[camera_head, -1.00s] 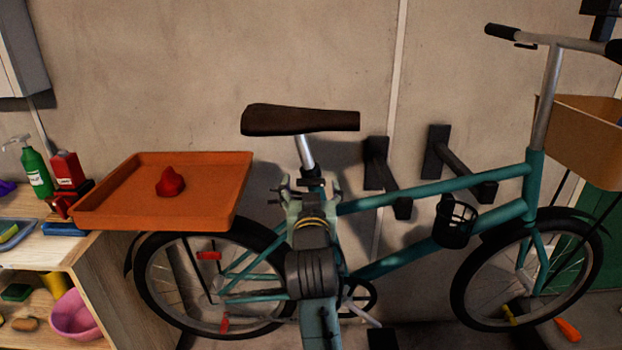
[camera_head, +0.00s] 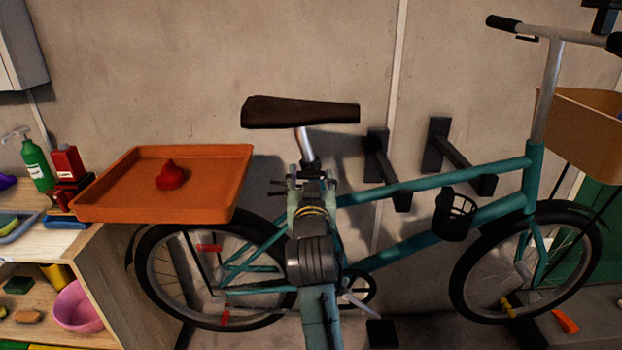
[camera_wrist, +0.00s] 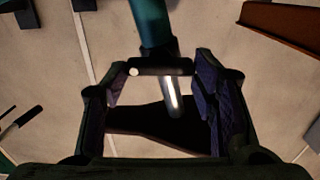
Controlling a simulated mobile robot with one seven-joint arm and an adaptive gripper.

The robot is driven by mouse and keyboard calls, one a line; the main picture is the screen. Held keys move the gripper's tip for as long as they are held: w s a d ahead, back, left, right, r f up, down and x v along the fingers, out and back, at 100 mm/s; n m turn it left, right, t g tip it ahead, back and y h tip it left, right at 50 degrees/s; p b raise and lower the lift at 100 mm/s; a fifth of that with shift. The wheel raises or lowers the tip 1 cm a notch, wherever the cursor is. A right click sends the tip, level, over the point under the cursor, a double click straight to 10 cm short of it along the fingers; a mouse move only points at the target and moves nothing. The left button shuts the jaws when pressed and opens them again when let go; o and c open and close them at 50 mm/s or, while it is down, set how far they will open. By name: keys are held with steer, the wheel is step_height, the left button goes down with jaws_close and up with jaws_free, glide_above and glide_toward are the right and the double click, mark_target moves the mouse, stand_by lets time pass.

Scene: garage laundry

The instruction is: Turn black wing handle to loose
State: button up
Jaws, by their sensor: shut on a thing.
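The black wing handle (camera_wrist: 160,66) shows in the wrist view as a dark bar across the seat clamp, where the silver seat post (camera_wrist: 173,95) enters the teal frame tube (camera_wrist: 150,22). My gripper (camera_wrist: 160,78) has one finger at each end of the bar and is shut on it. In the head view my gripper (camera_head: 310,180) is at the clamp below the brown saddle (camera_head: 300,113), and my wrist hides most of the handle. The bicycle's teal frame (camera_head: 440,178) stands upright before the wall.
An orange tray (camera_head: 215,205) with a red object (camera_head: 171,175) lies left of the saddle. Wooden shelves (camera_head: 110,265) stand at the left. Black wall brackets (camera_head: 378,165) project behind the frame. A black bottle cage (camera_head: 455,216) and tan basket (camera_head: 580,130) are at right.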

steer(key=shift+c, duration=1)
steer(key=n, duration=0.4)
steer(key=shift+a+f+b, duration=0.1)
steer(key=shift+b, duration=0.2)
steer(key=n, duration=0.5)
steer(key=shift+b, duration=0.4)
steer(key=n+b, duration=0.1)
steer(key=n, duration=0.3)
steer(key=shift+a+f+n, duration=0.1)
steer(key=shift+f+n, duration=0.05)
steer(key=shift+n, duration=0.15)
steer(key=shift+n+b, duration=0.7)
steer(key=shift+n, duration=1.5)
